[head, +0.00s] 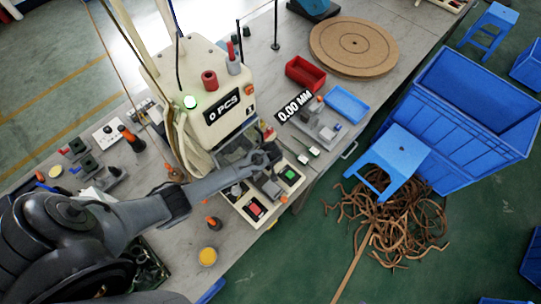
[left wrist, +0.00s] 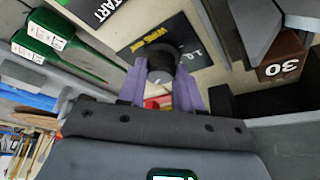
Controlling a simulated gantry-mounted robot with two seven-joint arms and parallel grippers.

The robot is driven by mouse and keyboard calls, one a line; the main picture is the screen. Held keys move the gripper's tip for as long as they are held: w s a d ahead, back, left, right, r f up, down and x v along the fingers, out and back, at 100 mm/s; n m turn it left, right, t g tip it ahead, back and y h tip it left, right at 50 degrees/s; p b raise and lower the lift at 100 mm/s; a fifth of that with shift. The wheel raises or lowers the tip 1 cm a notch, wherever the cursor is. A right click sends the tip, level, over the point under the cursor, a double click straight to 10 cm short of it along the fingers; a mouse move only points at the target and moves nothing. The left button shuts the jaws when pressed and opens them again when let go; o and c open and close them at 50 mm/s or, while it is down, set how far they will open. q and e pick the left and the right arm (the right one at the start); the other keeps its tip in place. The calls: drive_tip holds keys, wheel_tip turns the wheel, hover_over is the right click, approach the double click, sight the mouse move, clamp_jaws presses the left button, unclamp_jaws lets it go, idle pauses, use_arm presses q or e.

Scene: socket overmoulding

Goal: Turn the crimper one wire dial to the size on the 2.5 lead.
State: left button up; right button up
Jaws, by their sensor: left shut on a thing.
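The crimper (head: 205,85) is a cream machine with a "0 PCS" display and a lit green lamp. Its wire dial (left wrist: 161,62) is a dark round knob on a black plate marked in yellow, with "1.0" printed to its right in the left wrist view. My left gripper (head: 268,160) reaches the front of the crimper. In the left wrist view its purple fingers (left wrist: 160,92) are shut on the dial from both sides. Two green pieces with white labels (left wrist: 45,38) lie at the left; their print is too small to read. My right gripper is not in view.
A "START" label (left wrist: 103,8) is at the upper left. A "0.00 MM" gauge (head: 318,125), red bin (head: 305,73) and blue tray (head: 346,104) stand right of the crimper.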

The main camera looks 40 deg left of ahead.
use_arm(q)
drive_tip(key=o, duration=1)
drive_tip(key=shift+o, duration=0.2)
drive_tip(key=p+v, duration=0.1)
drive_tip(key=v, duration=0.9)
drive_tip(key=shift+r, duration=0.4)
drive_tip(key=shift+s+d, duration=0.1)
